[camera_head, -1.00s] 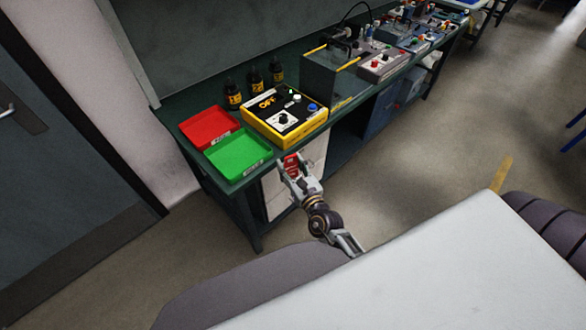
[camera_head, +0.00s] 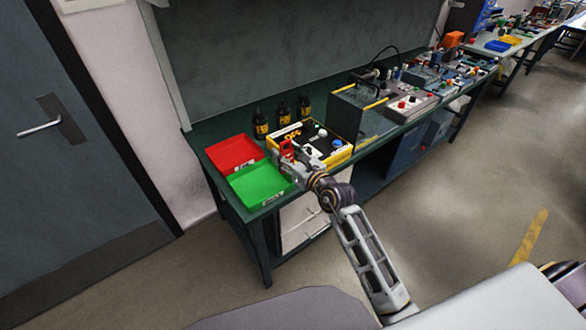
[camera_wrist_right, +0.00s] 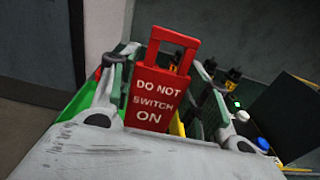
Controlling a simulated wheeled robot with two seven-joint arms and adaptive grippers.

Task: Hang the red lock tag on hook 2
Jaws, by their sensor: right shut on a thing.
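The red lock tag (camera_wrist_right: 156,95) reads "DO NOT SWITCH ON" and has a loop handle at its top. In the right wrist view it stands upright between the two fingers of my right gripper (camera_wrist_right: 160,85). In the head view the tag (camera_head: 287,149) is a small red patch at the tip of my right gripper (camera_head: 284,158), in front of the yellow control box (camera_head: 338,157). My right gripper is shut on the tag. My left gripper is not in view. I cannot make out any numbered hook in these frames.
A red tray (camera_head: 234,152) and a green tray (camera_head: 258,184) lie on the bench's left end. Several dark bottles (camera_head: 260,124) stand behind the box. A glass-sided case (camera_head: 358,118) and other equipment stand to the right. A door (camera_head: 60,130) is at far left.

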